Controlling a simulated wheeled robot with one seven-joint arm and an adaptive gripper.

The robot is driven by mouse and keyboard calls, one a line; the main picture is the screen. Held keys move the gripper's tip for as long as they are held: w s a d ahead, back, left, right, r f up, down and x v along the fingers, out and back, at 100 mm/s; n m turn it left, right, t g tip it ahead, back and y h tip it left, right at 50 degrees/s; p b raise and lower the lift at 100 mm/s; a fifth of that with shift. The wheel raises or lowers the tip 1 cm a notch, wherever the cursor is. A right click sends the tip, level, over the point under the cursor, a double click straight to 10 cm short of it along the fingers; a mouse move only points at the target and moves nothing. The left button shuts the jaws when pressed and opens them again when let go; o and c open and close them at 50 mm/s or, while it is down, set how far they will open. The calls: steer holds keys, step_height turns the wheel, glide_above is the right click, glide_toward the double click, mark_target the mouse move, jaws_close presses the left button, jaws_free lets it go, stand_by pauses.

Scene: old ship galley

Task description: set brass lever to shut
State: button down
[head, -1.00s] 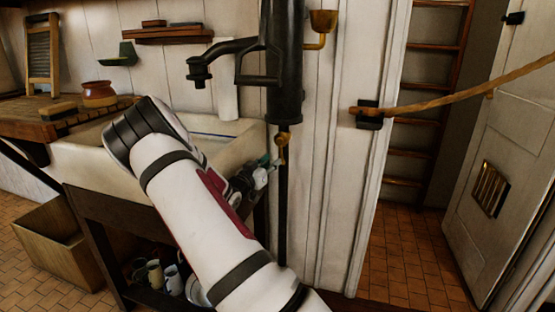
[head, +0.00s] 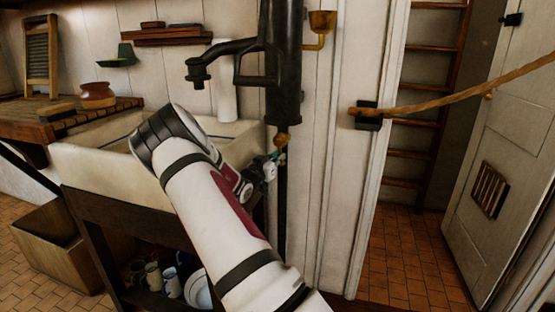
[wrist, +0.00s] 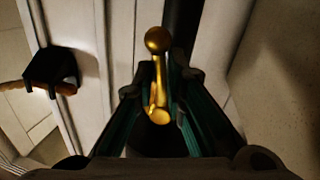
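The brass lever (head: 281,139) is at the bottom of the black pump body (head: 284,95) in the head view. In the wrist view the lever (wrist: 158,42) shows as a round brass knob on a short stem. Its stem runs down the picture between the two fingers of my gripper (wrist: 163,85). The fingers stand apart on either side of the stem; I cannot tell whether either touches it. In the head view my gripper (head: 276,158) is just below the lever's visible part, mostly hidden behind my arm.
A pale sink (head: 95,170) on a dark stand is to the left, with mugs (head: 160,278) below. The pump spout (head: 208,62) overhangs the sink. A rope (head: 450,98) crosses the doorway at right from a dark bracket (head: 366,115).

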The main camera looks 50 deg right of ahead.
steer(key=shift+a, duration=0.1)
stand_by(0.3)
steer(key=s+d+r+n+t+h+b, duration=0.1)
steer(key=s+r+n+t+b, duration=0.2)
steer(key=n, duration=1.5)
steer(key=shift+s+d+r+n+t, duration=0.3)
steer(key=shift+s+d+r+t, duration=0.1)
steer(key=shift+s+r, duration=0.2)
steer(key=c, duration=1.7)
jaws_free()
steer(key=shift+r, duration=0.15)
steer(key=v, duration=1.2)
